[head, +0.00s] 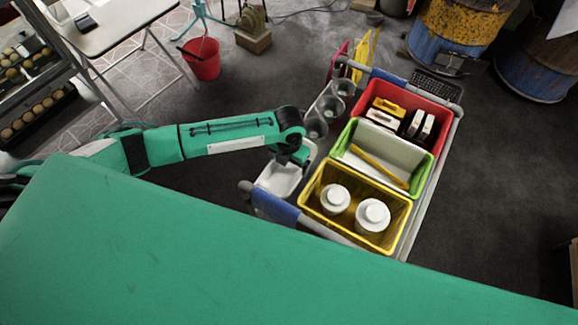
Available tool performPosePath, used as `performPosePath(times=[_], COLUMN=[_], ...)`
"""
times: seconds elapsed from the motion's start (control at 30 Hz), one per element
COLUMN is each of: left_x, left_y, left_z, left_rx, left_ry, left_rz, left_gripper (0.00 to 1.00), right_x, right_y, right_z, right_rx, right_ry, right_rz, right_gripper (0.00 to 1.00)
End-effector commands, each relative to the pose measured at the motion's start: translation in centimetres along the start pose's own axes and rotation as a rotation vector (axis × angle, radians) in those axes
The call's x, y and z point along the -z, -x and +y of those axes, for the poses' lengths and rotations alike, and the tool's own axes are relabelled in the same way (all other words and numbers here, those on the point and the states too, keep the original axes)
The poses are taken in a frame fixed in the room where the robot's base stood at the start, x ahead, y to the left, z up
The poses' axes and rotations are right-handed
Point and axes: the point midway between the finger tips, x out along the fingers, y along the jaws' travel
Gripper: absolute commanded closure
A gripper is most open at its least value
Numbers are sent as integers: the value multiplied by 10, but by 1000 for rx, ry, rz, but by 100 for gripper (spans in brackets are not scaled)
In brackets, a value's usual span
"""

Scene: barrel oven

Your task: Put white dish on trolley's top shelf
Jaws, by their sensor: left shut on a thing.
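The white dish (278,181) is by the trolley's left side, below the metal cups in the picture. My left gripper (297,160) is shut on the dish's upper right part; the fingers are mostly hidden under the wrist. The trolley (428,196) has grey rails and a blue handle (277,210). Its top holds a red bin (440,113), a green bin (424,172) and a yellow bin (401,219). I cannot tell whether the dish touches the trolley. My right gripper is not in view.
Several metal cups (316,127) line the trolley's left side. The yellow bin holds two white containers (372,214). A red bucket (202,60), a table (110,28) and blue-yellow barrels (450,45) stand further back. The dark floor right of the trolley is clear.

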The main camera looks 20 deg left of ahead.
Motion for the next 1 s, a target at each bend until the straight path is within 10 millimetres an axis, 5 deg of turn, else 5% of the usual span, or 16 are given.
performPosePath(times=[0.3,0.67,0.7,0.73,1.0], left_x=[1,0,0,0,0], left_y=[-37,-42,-42,-42,-40], left_z=[-1,0,0,0,0], left_rx=[0,0,0,0,0], left_ry=[-1,-1,-1,-1,-1], left_rz=[1,0,0,0,0], left_gripper=[36,36,8,2,0], right_x=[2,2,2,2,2], right_y=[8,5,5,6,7], right_z=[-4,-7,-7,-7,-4], right_rx=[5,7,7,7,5], right_ry=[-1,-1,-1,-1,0], right_rz=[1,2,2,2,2], right_gripper=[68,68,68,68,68])
